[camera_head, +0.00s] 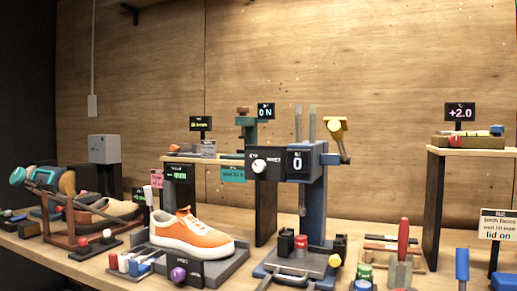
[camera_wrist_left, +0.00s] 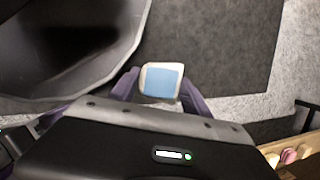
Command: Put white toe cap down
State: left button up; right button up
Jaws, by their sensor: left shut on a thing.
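My left gripper (camera_wrist_left: 158,88) shows in the left wrist view with its purple fingers shut on a small white piece with a blue face (camera_wrist_left: 161,81). I cannot tell for sure whether this piece is the white toe cap. In the head view an orange sneaker with a white sole and white toe (camera_head: 190,235) sits on a grey stand on the bench. Neither gripper shows in the head view, and my right gripper is not in view.
In the left wrist view a dark grey open bin (camera_wrist_left: 135,40) is at upper left, and a wooden edge (camera_wrist_left: 300,150) with small items is at lower right. In the head view, a blue press (camera_head: 316,200), a red-handled tool (camera_head: 403,240) and a small shelf (camera_head: 470,152) crowd the bench (camera_head: 65,255).

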pick_arm(q)
jog(key=w+a+r+m+t, duration=0.1)
jog(key=w+a+r+m, duration=0.2)
jog(key=w+r, duration=1.4)
jog(key=shift+a, duration=0.65)
